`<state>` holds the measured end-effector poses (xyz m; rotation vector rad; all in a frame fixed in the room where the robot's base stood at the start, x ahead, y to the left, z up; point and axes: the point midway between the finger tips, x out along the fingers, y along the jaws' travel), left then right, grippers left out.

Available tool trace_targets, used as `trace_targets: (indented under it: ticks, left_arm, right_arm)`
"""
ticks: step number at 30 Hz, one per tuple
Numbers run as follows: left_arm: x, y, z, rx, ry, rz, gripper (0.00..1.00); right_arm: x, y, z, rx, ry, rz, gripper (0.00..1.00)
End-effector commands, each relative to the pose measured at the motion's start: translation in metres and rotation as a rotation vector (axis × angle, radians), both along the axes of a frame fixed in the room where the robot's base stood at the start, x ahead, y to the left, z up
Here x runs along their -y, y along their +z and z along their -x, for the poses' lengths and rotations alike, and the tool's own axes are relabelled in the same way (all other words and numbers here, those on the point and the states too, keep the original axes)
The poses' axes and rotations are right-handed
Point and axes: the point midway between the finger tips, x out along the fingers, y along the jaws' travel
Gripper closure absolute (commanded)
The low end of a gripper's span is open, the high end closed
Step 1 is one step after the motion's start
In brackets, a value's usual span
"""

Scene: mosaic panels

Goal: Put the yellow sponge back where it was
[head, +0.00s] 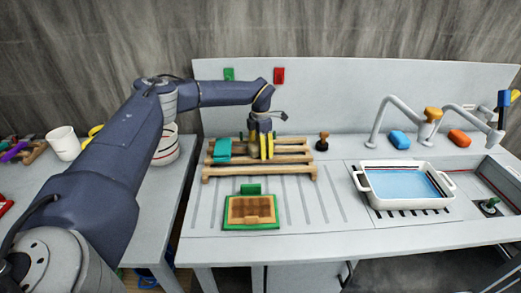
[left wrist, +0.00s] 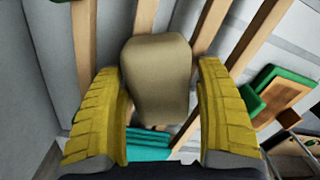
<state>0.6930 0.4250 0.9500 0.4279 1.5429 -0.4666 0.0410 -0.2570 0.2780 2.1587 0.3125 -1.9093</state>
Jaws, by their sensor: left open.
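My left gripper (head: 261,147) reaches down over the slatted wooden rack (head: 289,158) on the counter. In the left wrist view its yellow ribbed fingers (left wrist: 160,68) are spread, with gaps beside a dull beige rounded block (left wrist: 156,75) between them. I cannot tell whether this block is the yellow sponge; no other clear yellow sponge shows. A teal item (head: 221,149) lies on the rack left of the gripper and shows below the block in the left wrist view (left wrist: 148,142). My right gripper is not in view.
A green-edged board with a wooden tray (head: 250,211) lies in front of the rack. A white basin (head: 374,204) with blue water stands right. Blue (head: 398,140) and orange (head: 460,138) sponges lie by the taps. A brown-knobbed tool (head: 322,141) stands right of the rack.

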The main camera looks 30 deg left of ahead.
Motion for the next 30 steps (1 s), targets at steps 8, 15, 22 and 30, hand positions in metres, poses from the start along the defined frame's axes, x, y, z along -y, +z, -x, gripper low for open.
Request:
trace_targets:
  ticks: [8, 15, 22, 30]
  left_arm:
    - [-0.001, 0.039, -0.002, 0.004, 0.001, 0.0, 0.27]
    - [-0.002, 0.082, -0.003, 0.003, 0.001, -0.001, 0.27]
    - [-0.002, 0.112, -0.003, 0.003, 0.0, -0.001, 0.27]
    - [-0.002, 0.127, -0.003, 0.001, -0.001, 0.001, 0.27]
  right_arm:
    - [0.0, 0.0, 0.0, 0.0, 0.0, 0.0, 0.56]
    - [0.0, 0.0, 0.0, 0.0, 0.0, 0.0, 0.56]
    - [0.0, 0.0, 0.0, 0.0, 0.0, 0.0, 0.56]
    - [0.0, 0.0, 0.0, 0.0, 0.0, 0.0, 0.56]
